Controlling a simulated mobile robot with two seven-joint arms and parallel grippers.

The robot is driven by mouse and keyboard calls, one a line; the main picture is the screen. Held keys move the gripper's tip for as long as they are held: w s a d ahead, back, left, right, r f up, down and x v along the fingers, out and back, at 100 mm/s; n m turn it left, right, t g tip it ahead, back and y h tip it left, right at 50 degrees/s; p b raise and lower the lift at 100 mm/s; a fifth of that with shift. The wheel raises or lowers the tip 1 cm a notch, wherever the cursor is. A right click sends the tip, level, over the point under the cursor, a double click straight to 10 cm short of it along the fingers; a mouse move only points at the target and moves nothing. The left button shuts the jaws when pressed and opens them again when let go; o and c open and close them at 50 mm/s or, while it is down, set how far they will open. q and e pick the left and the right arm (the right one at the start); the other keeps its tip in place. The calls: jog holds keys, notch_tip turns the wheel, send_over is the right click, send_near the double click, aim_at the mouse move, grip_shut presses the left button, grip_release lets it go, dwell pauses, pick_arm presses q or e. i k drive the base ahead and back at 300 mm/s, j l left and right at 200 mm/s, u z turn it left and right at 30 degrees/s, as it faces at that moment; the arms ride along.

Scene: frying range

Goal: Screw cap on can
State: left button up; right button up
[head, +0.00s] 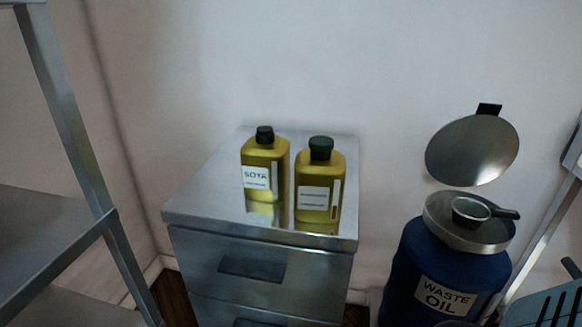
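Two yellow oil cans stand upright side by side on a steel drawer cabinet (200,205). The left can (264,168) has a white label reading SOYA and a black cap (265,135) on its neck. I cannot tell whether either cap is tight. No loose cap is visible. Neither of my grippers is in view.
A blue WASTE OIL drum (420,270) stands at the right with its round lid (472,150) raised and a small dark-handled strainer or pan (471,210) on top. A steel shelf rack (65,130) stands at the left. The cabinet top is otherwise clear.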

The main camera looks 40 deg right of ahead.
aim_at(264, 158)
jog(key=k+l, duration=0.1)
jog(key=l, duration=0.3)
jog(key=k+l, duration=0.15)
jog(key=l, duration=0.2)
jog(key=k+l, duration=0.1)
jog(key=l, duration=0.3)
